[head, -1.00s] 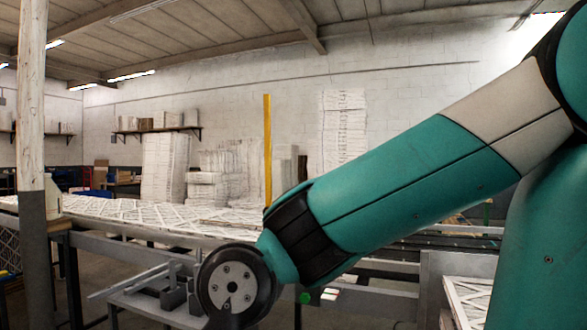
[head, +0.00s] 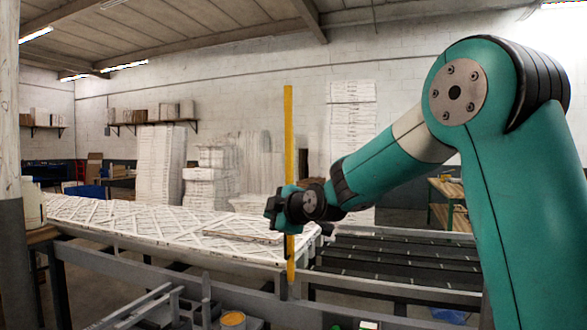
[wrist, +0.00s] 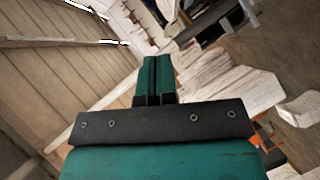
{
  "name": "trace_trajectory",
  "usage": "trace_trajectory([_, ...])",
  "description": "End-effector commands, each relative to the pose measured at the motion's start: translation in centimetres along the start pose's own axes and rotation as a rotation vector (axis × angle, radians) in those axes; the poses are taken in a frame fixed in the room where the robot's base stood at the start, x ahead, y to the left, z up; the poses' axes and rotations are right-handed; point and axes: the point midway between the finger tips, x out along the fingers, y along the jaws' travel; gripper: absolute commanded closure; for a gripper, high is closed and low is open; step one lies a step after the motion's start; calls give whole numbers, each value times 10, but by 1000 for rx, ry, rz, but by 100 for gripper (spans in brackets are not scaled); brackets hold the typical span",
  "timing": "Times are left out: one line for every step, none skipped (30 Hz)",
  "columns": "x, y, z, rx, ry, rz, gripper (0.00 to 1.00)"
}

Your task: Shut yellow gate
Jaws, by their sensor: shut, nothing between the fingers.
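The yellow gate (head: 289,135) shows in the head view as a tall, thin upright bar at the conveyor's front rail. My wrist hides its middle, and its lower end (head: 291,262) shows below. My wrist stands in front of the bar in the picture; I cannot tell whether they touch. My gripper (wrist: 156,62) is shut and empty in the wrist view, its two teal fingers side by side. In the head view its fingertips are not clear. I do not make out the gate in the wrist view.
Flat white filters (head: 150,228) cover the conveyor to the left of the bar. Dark rollers (head: 400,262) lie bare to its right. A grey metal rail (head: 370,290) runs along the front. Stacked white boxes (head: 160,165) stand behind. An orange-topped can (head: 232,320) is low in front.

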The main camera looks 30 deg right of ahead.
Motion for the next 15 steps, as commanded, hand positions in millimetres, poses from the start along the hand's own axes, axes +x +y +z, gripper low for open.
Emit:
trace_trajectory([8, 35, 24, -98, -37, 102, 100])
trace_trajectory([12, 50, 34, -157, -55, 155, 100])
trace_trajectory([14, 68, 48, -228, -82, 217, 100])
trace_trajectory([15, 80, 56, -272, -102, 255, 100])
trace_trajectory([15, 88, 63, -311, -119, 286, 100])
trace_trajectory([16, 98, 70, -352, -137, 319, 100])
trace_trajectory([16, 103, 74, -376, -148, 338, 100])
trace_trajectory([17, 107, 77, -393, -157, 350, 100])
trace_trajectory([18, 111, 79, -408, -163, 361, 100])
trace_trajectory([20, 113, 80, -415, -166, 366, 100])
trace_trajectory([22, 115, 80, -418, -167, 368, 100])
trace_trajectory([27, 117, 80, -419, -168, 367, 100])
trace_trajectory([31, 119, 80, -419, -167, 367, 100])
trace_trajectory([35, 121, 80, -418, -167, 366, 100])
trace_trajectory([42, 125, 80, -418, -166, 366, 100])
